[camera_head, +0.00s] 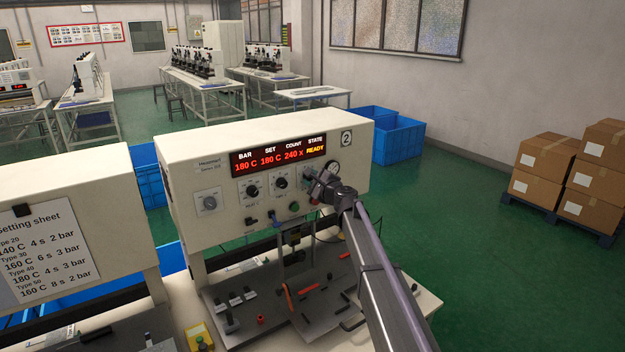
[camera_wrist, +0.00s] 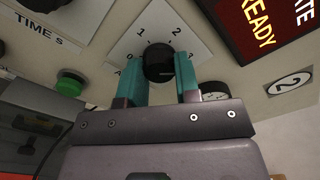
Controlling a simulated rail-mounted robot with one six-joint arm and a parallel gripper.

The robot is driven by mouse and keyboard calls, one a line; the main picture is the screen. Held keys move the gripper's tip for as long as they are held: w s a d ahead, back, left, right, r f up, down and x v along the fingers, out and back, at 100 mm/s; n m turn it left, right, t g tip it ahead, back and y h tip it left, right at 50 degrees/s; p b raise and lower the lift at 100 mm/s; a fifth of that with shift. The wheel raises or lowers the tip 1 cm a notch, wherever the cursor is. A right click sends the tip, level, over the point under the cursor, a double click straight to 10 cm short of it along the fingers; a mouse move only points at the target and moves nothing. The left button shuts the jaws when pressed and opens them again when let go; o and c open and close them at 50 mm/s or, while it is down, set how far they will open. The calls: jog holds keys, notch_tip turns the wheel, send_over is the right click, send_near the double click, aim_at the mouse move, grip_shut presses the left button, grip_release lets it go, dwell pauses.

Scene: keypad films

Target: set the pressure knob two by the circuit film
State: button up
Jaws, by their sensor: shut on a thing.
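The black pressure knob (camera_wrist: 158,62) sits on a white dial plate (camera_wrist: 128,48) with printed numbers, on the front of the machine marked 2 (camera_head: 190,148). My gripper (camera_head: 314,186) is at that panel below the red display (camera_head: 278,156). In the wrist view my gripper's teal fingers (camera_wrist: 158,75) stand on both sides of the knob and are shut on it. The knob's pointer cannot be made out. In the head view my gripper largely hides the knob. The setting sheet (camera_head: 45,250) hangs on the machine at the left. I cannot pick out the circuit film.
A round gauge (camera_wrist: 214,90) is close beside my right finger. A green button (camera_wrist: 70,83) and the time dial plate (camera_wrist: 68,14) lie to the left. Below the panel, the worktable (camera_head: 420,300) carries fixtures and a red-orange part (camera_head: 308,289).

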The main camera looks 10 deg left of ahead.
dwell(0.4)
jog(key=o, duration=0.9)
jog(key=shift+s, duration=0.1)
jog(key=v, duration=1)
jog(key=shift+s+d, duration=0.2)
jog(key=shift+d, duration=0.05)
